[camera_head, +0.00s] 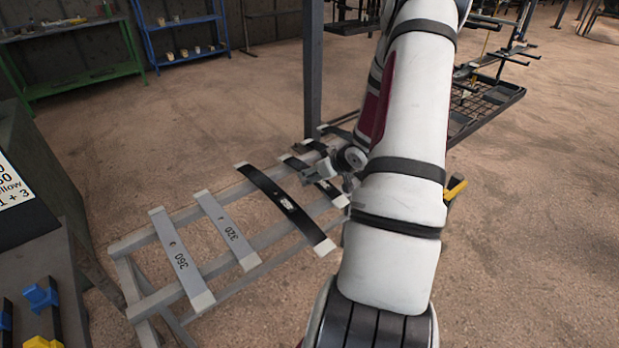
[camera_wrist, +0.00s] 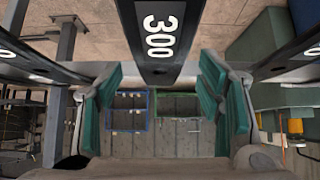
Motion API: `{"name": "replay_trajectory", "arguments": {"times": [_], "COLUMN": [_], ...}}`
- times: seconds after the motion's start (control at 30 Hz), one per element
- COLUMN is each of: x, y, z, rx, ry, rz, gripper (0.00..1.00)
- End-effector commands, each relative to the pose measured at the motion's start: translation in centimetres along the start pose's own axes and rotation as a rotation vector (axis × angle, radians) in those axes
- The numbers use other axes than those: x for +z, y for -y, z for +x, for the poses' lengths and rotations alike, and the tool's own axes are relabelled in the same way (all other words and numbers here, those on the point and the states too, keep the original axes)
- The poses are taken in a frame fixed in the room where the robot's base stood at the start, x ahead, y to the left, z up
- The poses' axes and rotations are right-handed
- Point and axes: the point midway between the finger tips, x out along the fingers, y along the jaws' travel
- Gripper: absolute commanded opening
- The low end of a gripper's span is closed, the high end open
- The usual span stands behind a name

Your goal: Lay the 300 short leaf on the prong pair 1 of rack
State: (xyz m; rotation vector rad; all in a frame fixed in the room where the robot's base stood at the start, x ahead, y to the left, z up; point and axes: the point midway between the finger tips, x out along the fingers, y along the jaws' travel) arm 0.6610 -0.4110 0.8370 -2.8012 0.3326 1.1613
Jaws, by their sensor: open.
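In the wrist view the 300 short leaf (camera_wrist: 160,35) is a black strip with a white "300", lying across the gap ahead of my fingers. My gripper (camera_wrist: 160,80) is open, its teal pads apart on either side of the leaf's end; I cannot tell whether they touch it. In the head view my gripper (camera_head: 338,170) is beside the black leaves at the stand's far end, partly hidden by my arm. The 300 marking cannot be read there. A dark rack (camera_head: 485,105) with prong-like bars stands behind my arm at the right; its prong numbers are not readable.
A pale stand (camera_head: 130,245) carries grey leaves marked 360 (camera_head: 180,260) and 320 (camera_head: 228,232), and a long black leaf (camera_head: 285,205). A grey post (camera_head: 313,70) rises behind it. A green bench (camera_head: 75,85) and blue shelf (camera_head: 150,50) are at the back left. Open floor lies between.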

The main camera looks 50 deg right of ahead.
Motion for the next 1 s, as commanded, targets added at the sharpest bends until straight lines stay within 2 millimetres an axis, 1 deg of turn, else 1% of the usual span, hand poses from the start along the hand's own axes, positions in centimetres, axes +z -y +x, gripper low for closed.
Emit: {"name": "replay_trajectory", "arguments": {"times": [0.03, 0.1, 0.2, 0.37, 0.4, 0.47, 0.5, 0.63, 1.0], "x": [0.0, 0.0, 0.0, 0.0, 0.0, 0.0, 0.0, 0.0, -0.3], "y": [0.1, 0.1, 0.0, 0.0, 0.0, 0.0, 0.0, 0.0, 0.0], "z": [1.0, 1.8, 2.1, 2.0, 2.0, 2.0, 2.0, 2.0, 1.9], "rx": [-0.002, -0.002, 0.0, 0.0, 0.0, 0.0, 0.0, 0.0, 0.0], "ry": [0.0, 0.0, -0.001, -0.001, -0.001, -0.001, -0.001, -0.001, -0.004], "rz": [-0.001, -0.001, -0.001, -0.001, -0.001, -0.001, -0.001, -0.001, -0.002], "gripper": [0.61, 0.61, 0.61, 0.61, 0.52, 0.38, 0.29, 0.0, 0.0]}}
